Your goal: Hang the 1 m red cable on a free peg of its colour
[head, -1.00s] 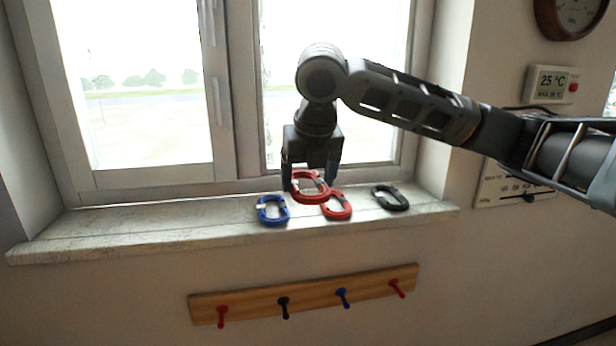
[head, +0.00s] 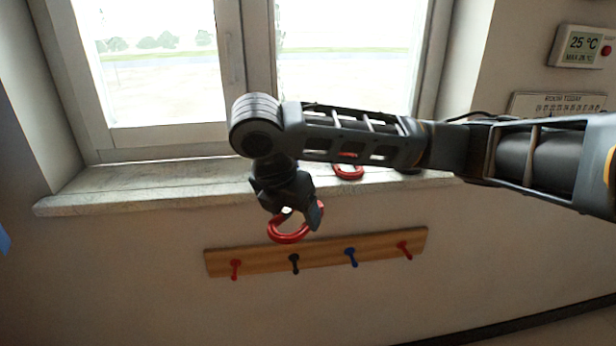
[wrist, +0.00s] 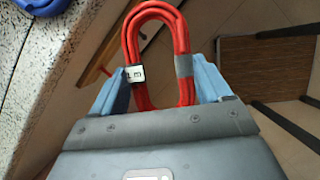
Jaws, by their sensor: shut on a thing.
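My gripper (head: 296,212) is shut on a red cable (head: 287,238), a coiled loop that hangs below the jaws in front of the wall, just above the rack. In the wrist view the red cable (wrist: 182,45) stands out between the blue fingers, with a white tag whose marking is hard to read and a grey band. The wooden rack (head: 322,260) has a left red peg (head: 235,270), a black peg (head: 294,265), a blue peg (head: 351,258) and a right red peg (head: 405,250). All pegs look bare.
Another red cable (head: 348,171) lies on the window sill (head: 130,190), partly behind my arm. A dark cable beside it is mostly hidden. A blue cable (wrist: 38,5) shows at the wrist view's corner. The wall below the rack is clear.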

